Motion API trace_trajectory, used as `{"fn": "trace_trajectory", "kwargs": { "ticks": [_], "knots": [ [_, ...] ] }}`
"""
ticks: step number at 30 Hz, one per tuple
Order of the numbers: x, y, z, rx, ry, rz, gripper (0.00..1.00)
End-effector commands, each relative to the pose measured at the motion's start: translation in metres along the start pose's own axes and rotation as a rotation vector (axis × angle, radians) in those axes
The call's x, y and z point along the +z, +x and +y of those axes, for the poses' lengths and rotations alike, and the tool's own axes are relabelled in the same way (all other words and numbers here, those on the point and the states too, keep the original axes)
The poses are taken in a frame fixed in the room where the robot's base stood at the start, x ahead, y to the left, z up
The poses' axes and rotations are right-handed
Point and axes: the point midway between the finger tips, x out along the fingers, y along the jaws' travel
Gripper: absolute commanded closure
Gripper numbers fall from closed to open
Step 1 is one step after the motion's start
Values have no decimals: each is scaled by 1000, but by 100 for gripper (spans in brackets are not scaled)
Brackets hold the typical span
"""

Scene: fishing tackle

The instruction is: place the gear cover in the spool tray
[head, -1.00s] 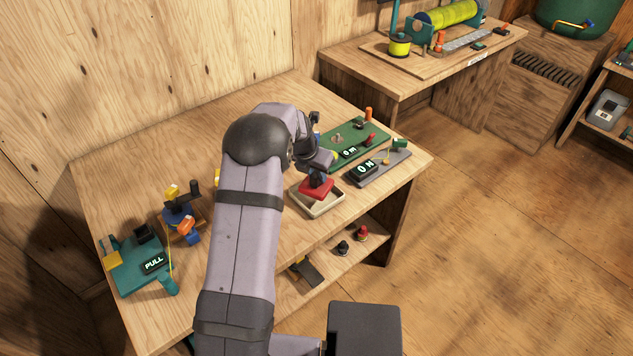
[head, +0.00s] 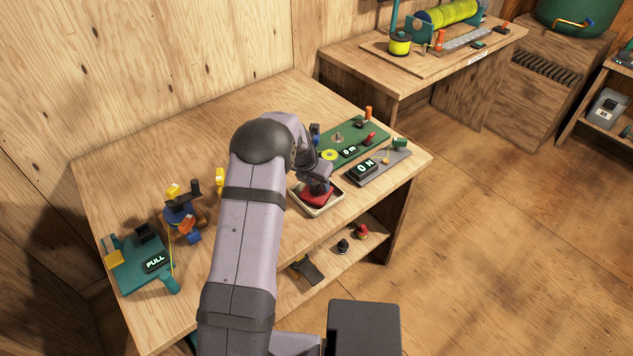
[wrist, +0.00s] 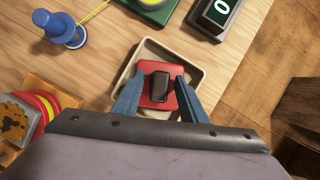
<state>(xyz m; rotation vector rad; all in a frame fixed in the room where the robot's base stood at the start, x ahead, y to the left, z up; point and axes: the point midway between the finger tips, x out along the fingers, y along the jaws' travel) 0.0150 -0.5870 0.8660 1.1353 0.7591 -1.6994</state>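The gear cover (wrist: 158,68) is a red plate with a black raised grip (wrist: 160,87) on top. In the wrist view it lies inside the pale, shallow spool tray (wrist: 146,48). In the head view the red cover (head: 319,195) also shows low within the tray rim (head: 329,207), partly hidden by my gripper. My gripper (wrist: 159,88) is directly over the cover. Its two blue fingers stand either side of the black grip, with a narrow gap showing on each side, so it looks open.
A blue spool post (wrist: 63,30) and a teal PULL device (head: 140,265) stand to the left. The table's front edge is close to the tray.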

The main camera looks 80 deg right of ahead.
Motion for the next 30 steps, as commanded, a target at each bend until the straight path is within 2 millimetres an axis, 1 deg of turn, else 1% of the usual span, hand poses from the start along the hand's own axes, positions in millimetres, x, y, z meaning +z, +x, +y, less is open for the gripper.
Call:
{"fn": "trace_trajectory", "kwargs": {
  "ticks": [8,11,14,17,24,30],
  "knots": [
    [1,-3,0,0,0,0,61],
    [2,-8,0,1,0,-2,61],
    [2,-17,0,1,0,-3,61],
    [2,-30,0,1,0,-3,61],
    [2,-70,1,2,0,-4,61],
    [2,-100,1,1,0,-3,61]
  ]
}}
